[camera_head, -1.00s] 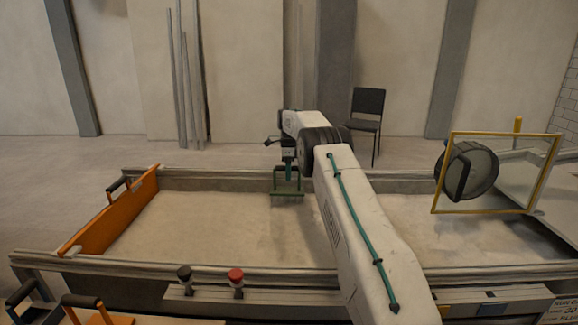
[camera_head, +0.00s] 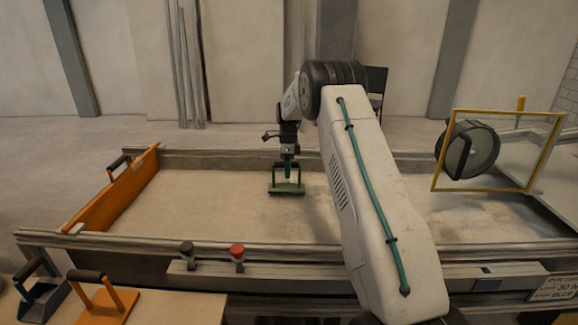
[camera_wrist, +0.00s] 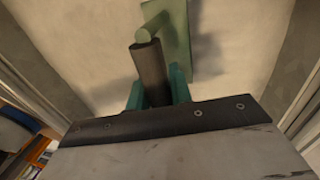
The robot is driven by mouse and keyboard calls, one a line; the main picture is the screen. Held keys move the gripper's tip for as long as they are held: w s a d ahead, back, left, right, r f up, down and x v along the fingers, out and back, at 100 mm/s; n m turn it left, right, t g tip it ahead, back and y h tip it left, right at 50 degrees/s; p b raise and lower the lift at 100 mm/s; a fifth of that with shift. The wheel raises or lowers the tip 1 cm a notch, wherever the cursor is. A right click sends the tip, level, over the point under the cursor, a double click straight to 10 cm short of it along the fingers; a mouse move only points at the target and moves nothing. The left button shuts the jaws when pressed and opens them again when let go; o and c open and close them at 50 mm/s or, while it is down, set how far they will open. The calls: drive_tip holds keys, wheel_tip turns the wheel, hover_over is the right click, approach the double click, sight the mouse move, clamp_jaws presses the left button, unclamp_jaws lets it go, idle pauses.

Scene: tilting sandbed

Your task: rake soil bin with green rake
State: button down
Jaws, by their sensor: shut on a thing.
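The green rake (camera_head: 287,189) is upright over the soil bin, its wide head low at or just above the pale soil; I cannot tell if it touches. My gripper (camera_head: 288,168) is shut on the rake's handle from above. In the wrist view the dark handle (camera_wrist: 151,75) sits between my gripper's teal fingers (camera_wrist: 157,92), with the green rake head (camera_wrist: 178,40) beyond it. The soil bin (camera_head: 200,243) is a long tray with grey rails and smooth soil on the left, rougher darker soil on the right.
An orange board (camera_head: 115,190) with a black handle closes the bin's left end. A black and a red knob (camera_head: 237,252) stand on the front rail. A yellow frame (camera_head: 497,191) and a dark wheel (camera_head: 470,150) stand at the right. Orange and grey hand tools lie front left.

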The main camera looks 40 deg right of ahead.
drive_tip(key=s+a, duration=1.5)
drive_tip(key=s, duration=0.4)
wheel_tip(320, 180, up, 12)
drive_tip(key=shift+s+f, duration=0.15)
drive_tip(key=shift+f, duration=0.1)
idle(0.6)
